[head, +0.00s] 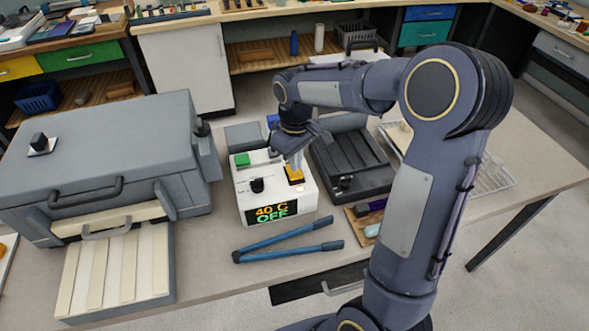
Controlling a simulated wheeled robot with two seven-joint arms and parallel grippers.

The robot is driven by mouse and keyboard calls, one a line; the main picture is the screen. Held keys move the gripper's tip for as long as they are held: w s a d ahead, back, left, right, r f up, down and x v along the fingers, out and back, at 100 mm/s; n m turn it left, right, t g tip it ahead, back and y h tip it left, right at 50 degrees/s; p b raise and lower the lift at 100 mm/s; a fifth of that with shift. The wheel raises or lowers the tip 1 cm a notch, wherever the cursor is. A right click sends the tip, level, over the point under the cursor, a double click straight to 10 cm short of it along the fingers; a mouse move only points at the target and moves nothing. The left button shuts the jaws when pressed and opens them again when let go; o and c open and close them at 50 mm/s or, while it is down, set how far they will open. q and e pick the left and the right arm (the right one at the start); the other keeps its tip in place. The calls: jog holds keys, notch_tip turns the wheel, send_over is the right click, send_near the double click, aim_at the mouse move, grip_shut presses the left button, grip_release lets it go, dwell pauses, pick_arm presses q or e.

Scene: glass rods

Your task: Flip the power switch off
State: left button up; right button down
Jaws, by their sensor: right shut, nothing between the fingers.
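A white control box (247,205) stands on the table at the middle of the head view. Its display (271,213) reads "40 C" and "OFF". On its top are a green button (242,160), a black knob (257,185) and a lit yellow-orange switch (294,175). My right gripper (296,166) is shut and empty, pointing down at the yellow-orange switch. Its tips are at or just above the switch; I cannot tell if they touch. The gripper hides part of the box's top. My left gripper is not in view.
A large grey case (100,150) with a slatted tray (118,270) stands left of the box. Blue-handled tongs (285,240) lie in front. A dark tray (352,165) and a wire rack (490,178) lie to the right.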

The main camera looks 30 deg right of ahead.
aim_at(296, 174)
jog(key=shift+f+b, duration=0.85)
jog(key=shift+f, duration=0.4)
dwell(0.3)
jog(key=shift+s, duration=0.1)
jog(key=shift+r+p, duration=0.7)
jog(key=shift+r, duration=0.05)
notch_tip(296, 174, up, 6)
jog(key=p, duration=0.4)
jog(key=shift+f+p, duration=0.15)
jog(key=shift+p, duration=0.15)
jog(key=s+a+r+m+t+y, duration=0.2)
jog(key=s+a, duration=0.1)
jog(key=s, duration=0.8)
jog(key=s+a+r+m+t+y, duration=0.1)
jog(key=s+a+r+m+t, duration=0.2)
jog(key=s, duration=0.8)
jog(key=shift+a+t+y, duration=0.3)
jog(key=shift+a+y, duration=0.1)
jog(key=shift+a, duration=0.25)
